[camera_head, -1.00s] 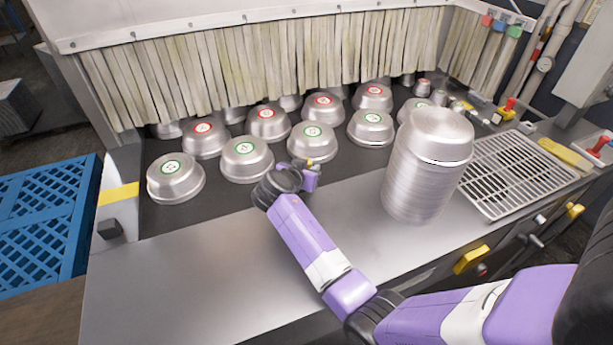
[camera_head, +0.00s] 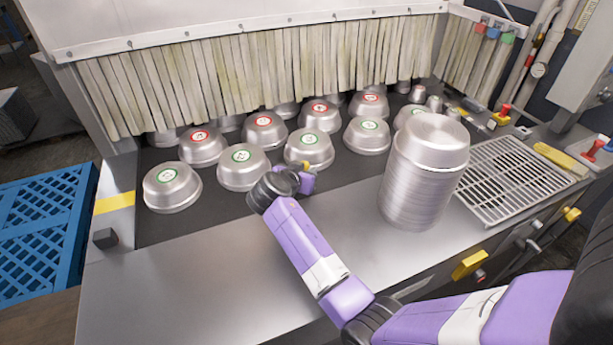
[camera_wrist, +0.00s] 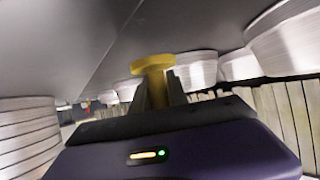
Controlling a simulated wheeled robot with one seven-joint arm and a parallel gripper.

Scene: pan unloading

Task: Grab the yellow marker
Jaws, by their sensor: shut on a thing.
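The yellow marker (camera_wrist: 153,64) shows in the wrist view as a yellow piece with a wide round head, between the fingers of my gripper (camera_wrist: 158,88). My gripper is shut on it. In the head view my gripper (camera_head: 305,180) is over the near edge of the dark belt, in front of the middle pans. Only a small yellow bit of the marker (camera_head: 305,164) shows there. My wrist hides part of the gripper, and the marker's lower part is hidden between the fingers.
Upturned pans with green labels (camera_head: 243,155) and red labels (camera_head: 263,121) stand on the belt close behind my gripper. A tall pan stack (camera_head: 418,185) stands to the right, beside a metal grate (camera_head: 515,178). The steel counter (camera_head: 200,270) in front is clear.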

